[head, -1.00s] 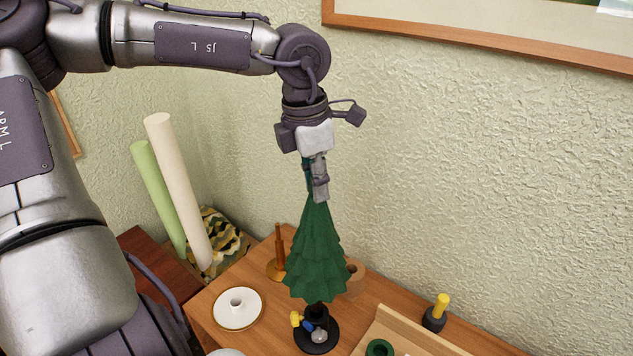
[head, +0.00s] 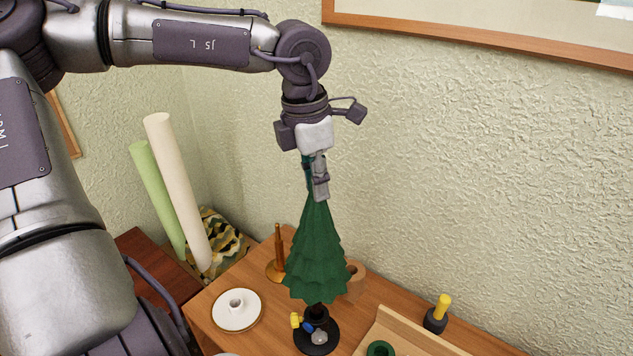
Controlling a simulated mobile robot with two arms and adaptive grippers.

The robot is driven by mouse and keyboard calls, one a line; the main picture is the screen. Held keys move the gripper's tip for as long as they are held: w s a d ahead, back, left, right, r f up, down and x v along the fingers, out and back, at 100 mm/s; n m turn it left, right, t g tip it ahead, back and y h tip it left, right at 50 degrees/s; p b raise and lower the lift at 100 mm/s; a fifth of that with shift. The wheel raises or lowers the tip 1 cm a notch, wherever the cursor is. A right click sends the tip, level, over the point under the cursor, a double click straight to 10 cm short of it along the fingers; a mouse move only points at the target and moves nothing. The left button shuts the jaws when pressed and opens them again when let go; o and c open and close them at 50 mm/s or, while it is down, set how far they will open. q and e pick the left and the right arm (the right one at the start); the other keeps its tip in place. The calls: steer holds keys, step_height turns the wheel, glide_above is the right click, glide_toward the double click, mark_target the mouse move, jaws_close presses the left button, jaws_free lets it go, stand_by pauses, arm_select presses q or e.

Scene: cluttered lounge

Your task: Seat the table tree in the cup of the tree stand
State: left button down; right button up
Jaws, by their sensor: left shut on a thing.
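The table tree (head: 317,258) is a dark green, tiered cone, upright in the middle of the head view. My left gripper (head: 318,194) points down and is shut on the top of the tree. The tree stand (head: 316,338) is black, with a round base and a cup, and has yellow, blue and grey knobs on its sides. The tree's lower end is over the stand's cup. I cannot tell whether the trunk is inside the cup or just above it. My right gripper is not in view.
A white dish with a short central holder (head: 237,309) lies left of the stand. A wooden post on a round base (head: 278,258) stands behind the tree. A wooden tray (head: 407,336) and a yellow-handled tool (head: 438,314) are at right. A textured wall (head: 480,190) rises behind the table.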

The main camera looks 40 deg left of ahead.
mark_target(316, 225)
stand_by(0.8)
arm_select(q)
steer(key=shift+f+b, duration=0.15)
steer(key=shift+b, duration=0.25)
steer(key=shift+f, duration=0.25)
steer(key=shift+f+b, duration=0.1)
steer(key=shift+b, duration=0.2)
steer(key=shift+f+b, duration=4.15)
steer(key=shift+f, duration=0.2)
steer(key=shift+r, duration=0.1)
steer(key=shift+r+p, duration=3.05)
steer(key=shift+r, duration=1.5)
